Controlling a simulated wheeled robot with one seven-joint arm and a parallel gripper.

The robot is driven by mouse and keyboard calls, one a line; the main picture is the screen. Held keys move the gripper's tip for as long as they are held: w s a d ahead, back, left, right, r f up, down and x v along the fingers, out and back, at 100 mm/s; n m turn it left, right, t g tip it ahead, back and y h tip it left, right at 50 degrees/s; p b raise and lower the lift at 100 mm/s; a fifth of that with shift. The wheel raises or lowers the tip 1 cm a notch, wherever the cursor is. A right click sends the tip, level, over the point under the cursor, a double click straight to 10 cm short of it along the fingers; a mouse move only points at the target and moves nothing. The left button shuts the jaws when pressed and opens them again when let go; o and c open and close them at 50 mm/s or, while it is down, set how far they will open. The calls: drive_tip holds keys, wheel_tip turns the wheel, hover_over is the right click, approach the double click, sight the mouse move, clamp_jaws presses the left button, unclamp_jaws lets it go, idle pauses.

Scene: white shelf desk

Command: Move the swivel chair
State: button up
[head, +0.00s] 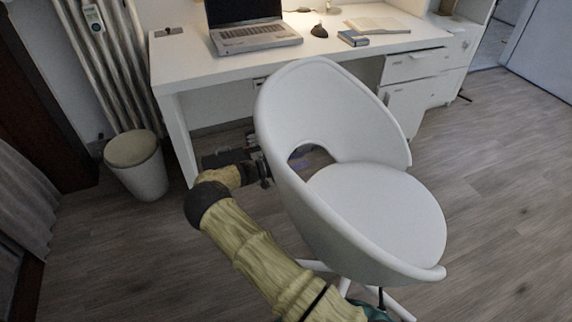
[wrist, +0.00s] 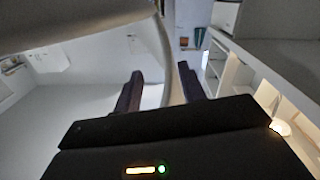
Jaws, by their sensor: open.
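The white swivel chair (head: 335,115) stands in front of the desk, its rounded shell with a cut-out in the back and its seat facing the lower right. Its star base shows partly at the bottom, behind my arm. My gripper (head: 264,167) is at the left outer side of the chair's shell, near the cut-out; its fingertips are partly hidden by the shell. In the wrist view my gripper (wrist: 162,80) is open, and a pale curved edge of the chair (wrist: 166,55) runs between the two fingers. I cannot tell whether either finger touches it.
The white desk (head: 185,75) behind the chair holds a laptop (head: 252,28), a dark mouse (head: 319,31) and an open book (head: 376,25). Drawers (head: 415,66) stand at its right. A white bin (head: 136,165) and a radiator (head: 108,65) are at the left. Floor on the right is clear.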

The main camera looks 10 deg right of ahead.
sight(328, 152)
drive_tip(key=d, duration=0.3)
drive_tip(key=w+d+b, duration=0.1)
drive_tip(key=d, duration=0.3)
drive_tip(key=d+b, duration=0.1)
drive_tip(key=d, duration=0.3)
drive_tip(key=shift+w, duration=0.35)
clamp_jaws()
idle(0.4)
drive_tip(key=shift+a, duration=0.15)
